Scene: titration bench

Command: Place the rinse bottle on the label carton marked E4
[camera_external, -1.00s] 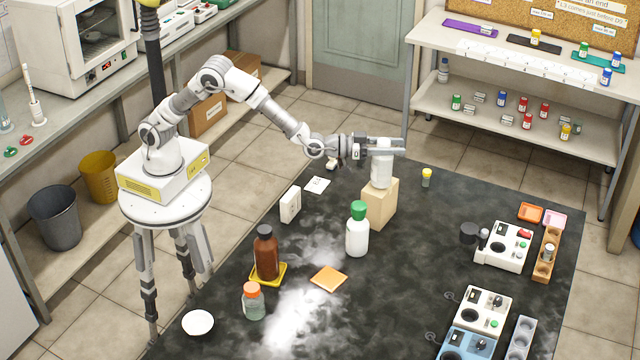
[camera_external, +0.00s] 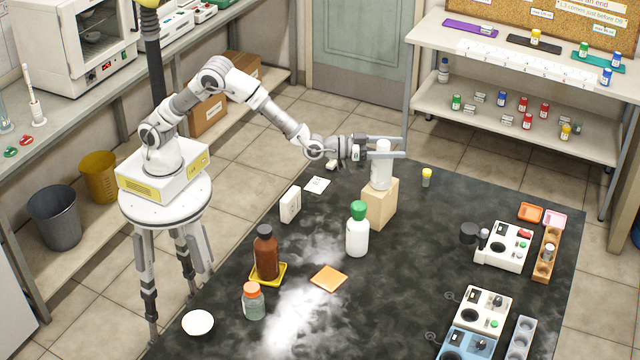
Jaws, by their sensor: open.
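A white bottle (camera_external: 381,172) stands upright on top of a tan block-shaped box (camera_external: 379,204). My gripper (camera_external: 393,147) is open at the bottle's upper part, with one finger on each side of it. I cannot tell whether a finger still touches it. A second white bottle with a green cap (camera_external: 357,237) stands on the dark bench top in front of the tan box. A small white carton (camera_external: 290,204) stands to the left, with a marked white card (camera_external: 317,185) lying behind it. I cannot read an E4 mark on any box.
A brown bottle (camera_external: 266,256) on a yellow tray, an orange-capped jar (camera_external: 253,302), an orange square (camera_external: 328,279) and a white bowl (camera_external: 198,323) lie nearer. A yellow-capped vial (camera_external: 426,177) stands right of the tan box. Instruments (camera_external: 502,246) occupy the right side; the bench centre is clear.

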